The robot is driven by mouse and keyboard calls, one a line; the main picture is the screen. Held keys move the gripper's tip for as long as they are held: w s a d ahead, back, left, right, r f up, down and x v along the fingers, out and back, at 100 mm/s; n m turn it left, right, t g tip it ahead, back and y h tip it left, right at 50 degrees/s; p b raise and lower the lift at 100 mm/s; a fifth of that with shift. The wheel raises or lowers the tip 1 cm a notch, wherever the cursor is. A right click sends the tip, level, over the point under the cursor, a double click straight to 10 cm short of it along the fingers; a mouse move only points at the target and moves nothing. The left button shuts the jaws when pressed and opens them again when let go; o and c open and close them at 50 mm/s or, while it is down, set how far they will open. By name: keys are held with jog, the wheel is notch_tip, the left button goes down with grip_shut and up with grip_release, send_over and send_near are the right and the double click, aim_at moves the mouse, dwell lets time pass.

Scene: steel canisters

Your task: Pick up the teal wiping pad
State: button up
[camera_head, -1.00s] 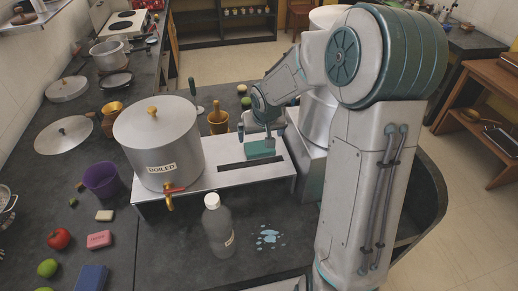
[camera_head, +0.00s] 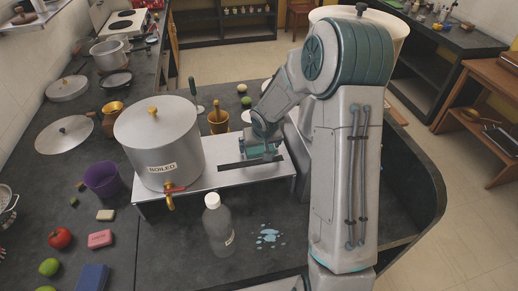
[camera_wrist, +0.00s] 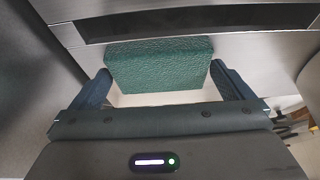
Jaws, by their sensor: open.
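The teal wiping pad (camera_wrist: 158,65) is a textured green-teal block in the wrist view, at the metal stand (camera_wrist: 255,50) near a long dark slot. My gripper (camera_wrist: 159,71) is open, with one finger at the pad's left end and the other at its right end. Narrow gaps seem to show between fingers and pad; I cannot tell whether either touches. In the head view my gripper (camera_head: 258,148) is low over the stand (camera_head: 225,178), right of the big pot, and largely hides the pad.
A large lidded pot (camera_head: 157,140) marked BOILED, with a red-handled tap, stands on the stand's left. A grey bottle (camera_head: 218,225) stands in front, beside a pale blue spill (camera_head: 268,237). The counter's front right is clear.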

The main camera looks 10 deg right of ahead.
aim_at(260, 148)
jog(key=c, duration=0.7)
notch_tip(260, 148, up, 9)
jog(key=shift+f, duration=0.1)
jog(key=shift+r, duration=0.65)
jog(key=shift+o, duration=0.4)
